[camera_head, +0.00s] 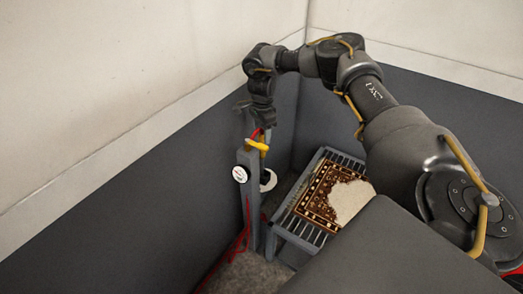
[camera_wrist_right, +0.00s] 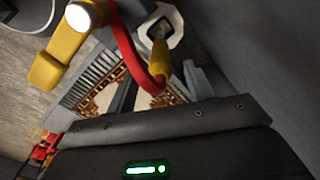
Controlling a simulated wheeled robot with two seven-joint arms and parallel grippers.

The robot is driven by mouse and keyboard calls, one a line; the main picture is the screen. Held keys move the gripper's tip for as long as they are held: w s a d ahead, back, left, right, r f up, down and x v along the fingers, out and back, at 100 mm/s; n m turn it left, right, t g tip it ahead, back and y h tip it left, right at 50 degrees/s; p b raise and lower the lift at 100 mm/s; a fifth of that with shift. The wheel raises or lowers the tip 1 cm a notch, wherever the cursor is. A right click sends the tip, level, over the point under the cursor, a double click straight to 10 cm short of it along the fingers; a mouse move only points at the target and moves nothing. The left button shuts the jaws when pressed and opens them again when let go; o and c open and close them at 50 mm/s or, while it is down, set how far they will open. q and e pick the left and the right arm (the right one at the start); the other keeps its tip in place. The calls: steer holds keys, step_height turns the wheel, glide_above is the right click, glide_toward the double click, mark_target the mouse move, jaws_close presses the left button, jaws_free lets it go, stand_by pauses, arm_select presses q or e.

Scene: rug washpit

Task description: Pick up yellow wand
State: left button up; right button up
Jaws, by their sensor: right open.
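The yellow wand (camera_head: 257,145) sits at the top of a grey post (camera_head: 252,195), with a red hose at it. In the right wrist view the yellow wand (camera_wrist_right: 62,50) is close up, with its pale round end at the top left and the red hose (camera_wrist_right: 140,50) curving past it. My right gripper (camera_head: 265,122) is open, pointing down just above and beside the wand at the post's top. I see no wand between its fingers, and the small gap to the wand is hard to judge. My left gripper is out of view.
A slatted grey rack (camera_head: 285,232) with a patterned rug (camera_head: 318,198), partly covered in pale foam, stands right of the post. A round white gauge (camera_head: 240,174) is on the post. Dark pit walls (camera_head: 120,205) close in behind; red hose hangs below.

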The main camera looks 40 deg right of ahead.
mark_target(262, 141)
steer(key=shift+s, duration=0.15)
steer(key=shift+f, duration=0.45)
steer(key=f, duration=0.3)
steer(key=shift+w+f+p, duration=0.2)
steer(key=shift+f+p, duration=0.15)
steer(key=shift+p, duration=0.05)
steer(key=shift+f, duration=0.3)
steer(key=shift+a, duration=0.1)
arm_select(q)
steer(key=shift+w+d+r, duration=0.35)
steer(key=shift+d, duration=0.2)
arm_select(e)
steer(key=c, duration=1.1)
